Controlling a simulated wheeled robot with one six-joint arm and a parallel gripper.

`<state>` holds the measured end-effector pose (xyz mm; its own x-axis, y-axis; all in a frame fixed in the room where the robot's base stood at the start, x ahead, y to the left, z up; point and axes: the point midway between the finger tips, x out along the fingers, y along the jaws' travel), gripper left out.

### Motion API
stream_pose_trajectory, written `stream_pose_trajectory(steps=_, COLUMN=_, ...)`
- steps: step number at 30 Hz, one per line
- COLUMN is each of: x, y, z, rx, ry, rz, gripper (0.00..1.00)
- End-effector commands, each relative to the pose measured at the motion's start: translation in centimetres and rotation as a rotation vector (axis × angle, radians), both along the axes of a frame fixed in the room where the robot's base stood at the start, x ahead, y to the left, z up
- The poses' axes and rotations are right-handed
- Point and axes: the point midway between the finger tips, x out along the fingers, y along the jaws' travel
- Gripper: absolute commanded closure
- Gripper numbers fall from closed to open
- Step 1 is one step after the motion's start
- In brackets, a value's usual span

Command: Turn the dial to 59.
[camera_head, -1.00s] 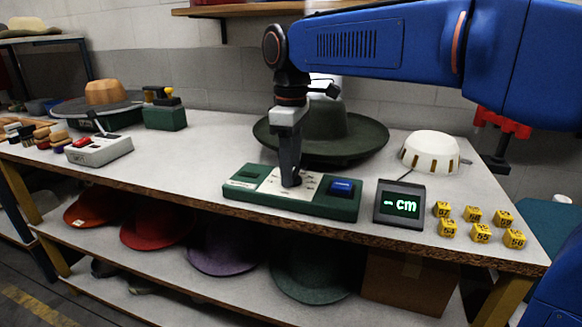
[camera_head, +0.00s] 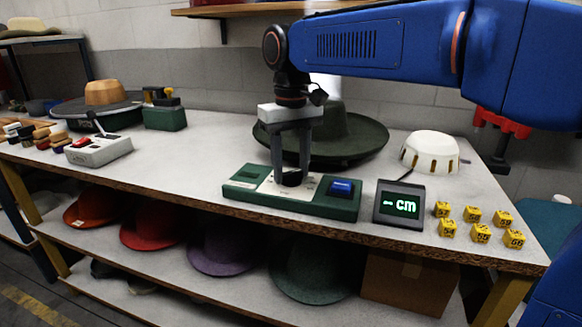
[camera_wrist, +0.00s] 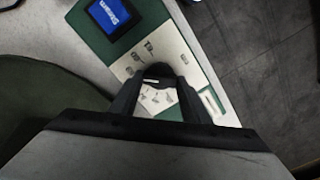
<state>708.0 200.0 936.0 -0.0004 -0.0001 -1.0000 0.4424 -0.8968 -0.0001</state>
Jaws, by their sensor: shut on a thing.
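The dial (camera_wrist: 158,74) is a dark knob in the middle of a white panel on a green control box (camera_head: 240,193). My gripper (camera_head: 291,180) points down at the panel and is shut on the dial, with one finger on each side. In the wrist view the fingers (camera_wrist: 160,98) cover much of the knob. Small number marks surround the dial, too small to read surely, and its pointer cannot be made out. A blue button (camera_head: 341,187) sits on the right of the box. The display (camera_head: 401,204) reads "-- cm".
Yellow numbered blocks (camera_head: 480,233) stand at the bench's right end. A dark green hat (camera_head: 345,135) lies close behind the box, and a white perforated dome (camera_head: 430,151) stands behind the display. A grey device with a red button (camera_head: 98,150) is at left. The bench's front edge is close.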

Motion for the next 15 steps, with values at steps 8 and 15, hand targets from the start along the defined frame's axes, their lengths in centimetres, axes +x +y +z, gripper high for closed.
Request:
stream_pose_trajectory(steps=8, x=0.07, y=0.0, z=0.09, rx=0.001, ry=-0.003, rz=-0.053, gripper=0.8)
stream_pose_trajectory(steps=15, x=0.08, y=0.0, z=0.09, rx=0.001, ry=-0.003, rz=-0.057, gripper=0.8)
